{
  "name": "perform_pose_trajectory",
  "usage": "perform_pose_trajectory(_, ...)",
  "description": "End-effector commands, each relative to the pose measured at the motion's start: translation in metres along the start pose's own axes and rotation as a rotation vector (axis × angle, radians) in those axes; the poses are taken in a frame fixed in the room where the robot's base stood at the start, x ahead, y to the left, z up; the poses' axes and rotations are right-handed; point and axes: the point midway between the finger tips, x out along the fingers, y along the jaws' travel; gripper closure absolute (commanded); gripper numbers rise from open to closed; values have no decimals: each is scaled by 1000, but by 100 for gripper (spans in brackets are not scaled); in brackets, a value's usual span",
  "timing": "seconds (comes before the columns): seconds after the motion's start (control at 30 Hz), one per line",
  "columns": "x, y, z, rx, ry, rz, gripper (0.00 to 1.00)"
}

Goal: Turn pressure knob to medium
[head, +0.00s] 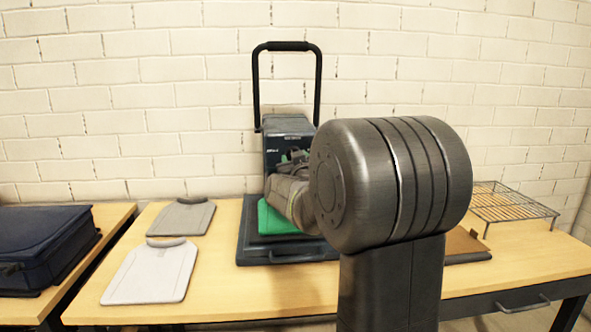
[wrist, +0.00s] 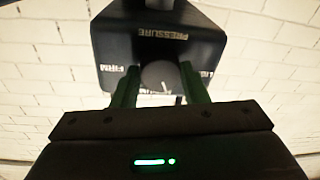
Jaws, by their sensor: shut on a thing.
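The heat press (head: 285,130) stands at the back of the table, with a dark head unit, a tall black handle and a green pad (head: 275,219) on its base. In the wrist view its dark panel (wrist: 115,30) shows an upside-down PRESSURE label. The round grey pressure knob (wrist: 160,75) sits between the green fingers of my gripper (wrist: 158,84), which is shut on it. FIRM reads at the left of the knob; a partly covered label is at the right, another below. The knob's pointer setting cannot be told. My arm hides much of the press in the head view.
Two pale boards, a grey one (head: 182,217) and a whiter one (head: 150,272), lie on the table (head: 228,283) left of the press. A wire rack (head: 510,203) stands at the right. A dark blue case (head: 40,245) lies on another table at far left.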

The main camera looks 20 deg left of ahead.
Motion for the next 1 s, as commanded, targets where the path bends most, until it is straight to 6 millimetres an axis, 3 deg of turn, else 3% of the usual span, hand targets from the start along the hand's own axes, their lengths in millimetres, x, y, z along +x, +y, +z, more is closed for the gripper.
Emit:
perform_pose_trajectory(0.5,0,-2,1,340,19,32,83)
perform_pose_trajectory(1.0,0,-2,1,406,22,39,83)
